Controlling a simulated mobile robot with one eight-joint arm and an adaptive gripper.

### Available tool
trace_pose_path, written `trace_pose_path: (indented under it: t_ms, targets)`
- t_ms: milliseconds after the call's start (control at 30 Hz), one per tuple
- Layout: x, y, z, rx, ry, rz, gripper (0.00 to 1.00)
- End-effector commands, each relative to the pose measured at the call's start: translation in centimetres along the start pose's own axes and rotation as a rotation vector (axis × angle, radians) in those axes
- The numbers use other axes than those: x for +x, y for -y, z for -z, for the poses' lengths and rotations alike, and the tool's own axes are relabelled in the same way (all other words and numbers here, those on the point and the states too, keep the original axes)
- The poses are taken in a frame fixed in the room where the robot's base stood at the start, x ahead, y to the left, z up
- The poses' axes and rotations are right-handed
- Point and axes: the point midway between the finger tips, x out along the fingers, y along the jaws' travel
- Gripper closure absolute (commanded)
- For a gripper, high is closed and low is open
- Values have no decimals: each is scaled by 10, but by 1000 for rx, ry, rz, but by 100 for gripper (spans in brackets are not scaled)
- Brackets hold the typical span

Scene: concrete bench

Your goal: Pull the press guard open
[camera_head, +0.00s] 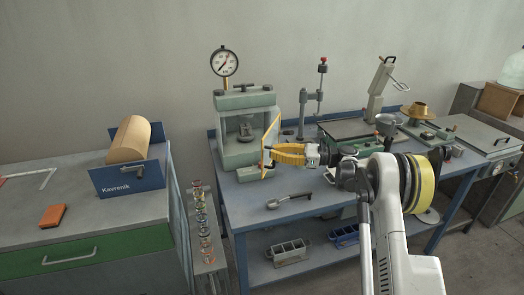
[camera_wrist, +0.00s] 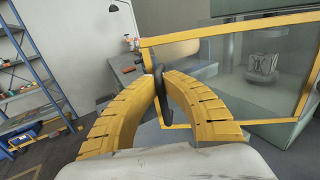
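The press (camera_head: 246,103) is a green machine on the blue bench. Its guard (camera_head: 279,122) is a clear pane in a yellow frame; it stands out at an angle from the press front, so the front shows partly open. In the wrist view the guard frame (camera_wrist: 225,29) spans the right half. My gripper (camera_head: 270,152) is at the guard's free edge. In the wrist view the yellow fingers of my gripper (camera_wrist: 160,76) close around the dark upright handle (camera_wrist: 161,95) on that edge. The handle's upper part shows between the fingertips; some of it is hidden by them.
A spoon-like tool (camera_head: 288,200) lies on the bench in front of the press. A pressure gauge (camera_head: 224,62) rises behind the press. A blue holder with a tan roll (camera_head: 128,143) stands on the left cabinet. Other bench equipment (camera_head: 345,130) fills the right side.

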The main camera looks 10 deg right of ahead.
Motion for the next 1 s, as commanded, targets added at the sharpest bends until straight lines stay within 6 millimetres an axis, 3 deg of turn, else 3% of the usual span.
trace_pose_path:
  t_ms: [300,500,1000]
  targets:
    - [-43,8,0,0,0,8,100]
    - [-59,13,0,0,0,7,100]
    - [-67,16,-1,0,1,8,100]
